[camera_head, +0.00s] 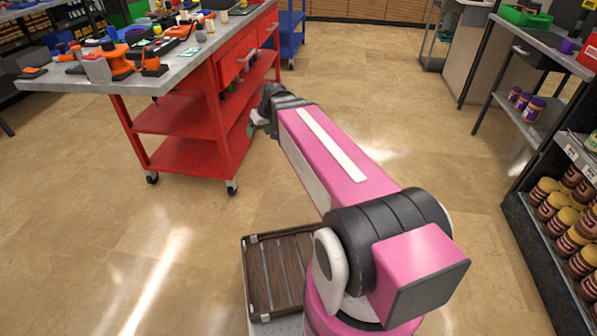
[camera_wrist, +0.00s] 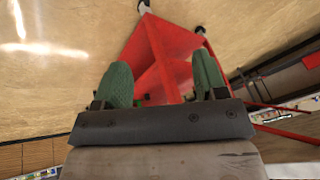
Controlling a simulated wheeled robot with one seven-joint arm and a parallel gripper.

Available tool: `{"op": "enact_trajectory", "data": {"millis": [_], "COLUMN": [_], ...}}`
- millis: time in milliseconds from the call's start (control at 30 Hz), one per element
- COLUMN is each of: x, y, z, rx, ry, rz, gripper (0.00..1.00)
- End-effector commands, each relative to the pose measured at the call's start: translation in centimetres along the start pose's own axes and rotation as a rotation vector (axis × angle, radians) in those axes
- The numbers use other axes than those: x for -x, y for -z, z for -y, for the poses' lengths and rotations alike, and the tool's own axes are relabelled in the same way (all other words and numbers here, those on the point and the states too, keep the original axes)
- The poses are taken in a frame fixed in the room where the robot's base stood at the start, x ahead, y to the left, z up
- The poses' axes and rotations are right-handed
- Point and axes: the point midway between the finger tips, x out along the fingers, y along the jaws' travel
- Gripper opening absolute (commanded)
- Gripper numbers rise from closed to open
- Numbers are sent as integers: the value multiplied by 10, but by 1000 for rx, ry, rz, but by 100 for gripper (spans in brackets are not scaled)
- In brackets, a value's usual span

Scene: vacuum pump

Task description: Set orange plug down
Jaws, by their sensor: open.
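My gripper (camera_wrist: 163,66) shows in the wrist view with its two green fingers apart and nothing between them. In the head view my gripper (camera_head: 257,122) is low beside the right side of the red cart, beyond the end of my pink arm, and partly hidden by my wrist. Several orange items lie on the cart's grey top, among them a large orange one (camera_head: 117,62) and a small orange and black one (camera_head: 153,66). I cannot tell which of them, if any, is the orange plug.
The red cart (camera_head: 184,151) has a crowded grey top (camera_head: 172,80); its red frame (camera_wrist: 158,48) also fills the middle of the wrist view. A blue cart (camera_head: 290,38) stands behind. Shelves with jars (camera_head: 570,215) stand at right. The floor between is clear.

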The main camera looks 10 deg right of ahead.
Motion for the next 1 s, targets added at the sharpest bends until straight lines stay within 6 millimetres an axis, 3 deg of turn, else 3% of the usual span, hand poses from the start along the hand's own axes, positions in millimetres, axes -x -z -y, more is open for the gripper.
{"op": "enact_trajectory", "data": {"millis": [33, 200, 300, 400, 567, 1000], "x": [-9, -31, -37, -41, -43, -43], "y": [-30, -110, -147, -171, -186, -185], "z": [-13, -52, -67, -77, -83, -83], "rx": [-54, -222, -298, -347, -382, -382], "ry": [-32, -152, -211, -253, -284, -283], "rz": [44, 176, 231, 268, 291, 291], "gripper": [66, 66, 66, 66, 66, 66]}}
